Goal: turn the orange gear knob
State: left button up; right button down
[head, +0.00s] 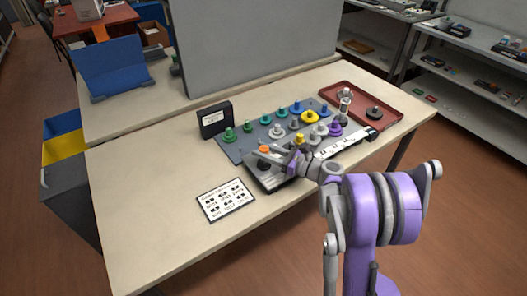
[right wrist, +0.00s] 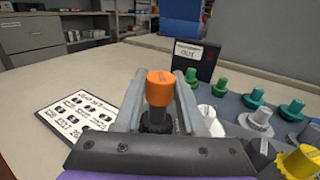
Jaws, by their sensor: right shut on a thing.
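The orange gear knob (right wrist: 160,88) stands upright between the two grey fingers of my right gripper (right wrist: 159,112), with its dark gear base below. In the head view the orange top (head: 264,149) shows at the left end of the toner cartridge (head: 268,178) near the table's front. My right gripper (head: 272,157) reaches it from the right and is shut on the knob. Its fingers hide part of the knob's sides. My left gripper is not in view.
A blue-grey board (head: 255,139) with several coloured gear knobs lies just behind. A black box (head: 214,119) stands at its left, a printed card (head: 226,201) lies front left, and a red tray (head: 386,107) is at right. The table's left part is clear.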

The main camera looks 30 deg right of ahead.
dwell(0.3)
jog(key=c, duration=0.5)
grip_release()
jog(key=v, duration=1)
jog(key=shift+s+d+b, duration=0.2)
jog(key=shift+s+b, duration=0.15)
jog(key=shift+b, duration=0.1)
